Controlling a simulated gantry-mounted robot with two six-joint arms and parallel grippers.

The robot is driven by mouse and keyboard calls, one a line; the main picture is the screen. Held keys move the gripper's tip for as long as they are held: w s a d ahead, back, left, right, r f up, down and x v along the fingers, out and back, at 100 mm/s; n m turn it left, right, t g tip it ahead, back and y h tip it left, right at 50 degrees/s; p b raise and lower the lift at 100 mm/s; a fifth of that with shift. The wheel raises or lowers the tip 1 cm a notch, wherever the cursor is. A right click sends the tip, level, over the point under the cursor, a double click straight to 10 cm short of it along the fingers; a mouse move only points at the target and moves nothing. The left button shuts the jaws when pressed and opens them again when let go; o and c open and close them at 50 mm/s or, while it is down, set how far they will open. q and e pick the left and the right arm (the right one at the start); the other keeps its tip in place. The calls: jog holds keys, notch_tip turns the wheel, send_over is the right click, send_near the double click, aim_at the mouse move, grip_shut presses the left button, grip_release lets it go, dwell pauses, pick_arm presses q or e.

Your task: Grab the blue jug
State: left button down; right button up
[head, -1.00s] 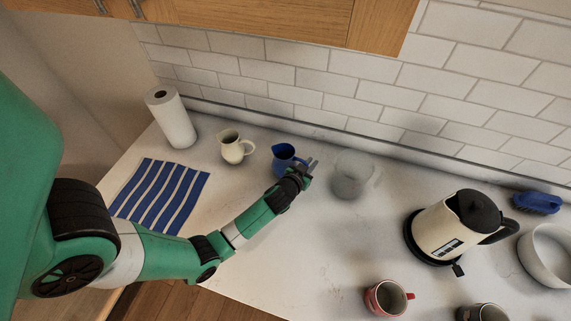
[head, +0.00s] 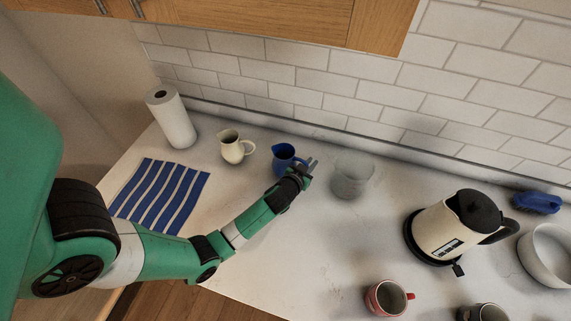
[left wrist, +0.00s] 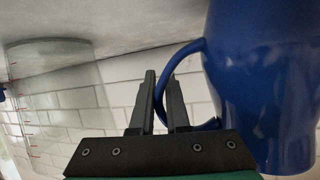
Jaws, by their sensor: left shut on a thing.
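The blue jug (head: 283,157) stands upright on the counter near the back wall, right of a cream jug. In the left wrist view the jug (left wrist: 265,85) fills the right side, and its handle (left wrist: 168,68) curves out to the left. My left gripper (head: 309,164) is at the jug's right side. In the left wrist view its two fingers (left wrist: 162,95) are on the handle, shut on it with a narrow gap between them. The far part of the handle is partly hidden by the fingers. My right gripper is not in view.
A cream jug (head: 235,148) stands left of the blue jug. A clear measuring cup (head: 351,176) stands close to the right of my gripper. A striped cloth (head: 160,196), a paper roll (head: 171,118), a kettle (head: 449,226) and a red mug (head: 387,298) are farther off.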

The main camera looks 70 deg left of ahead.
pick_arm(q)
jog(key=shift+r, duration=0.2)
jog(key=shift+r+p, duration=0.3)
jog(key=shift+r, duration=0.4)
jog(key=s+d+r+p, duration=0.6)
jog(key=d+r+p, duration=0.1)
jog(key=d+r, duration=0.4)
jog(key=shift+s+d+r, duration=0.2)
jog(key=shift+s+d, duration=0.05)
jog(key=shift+d, duration=0.4)
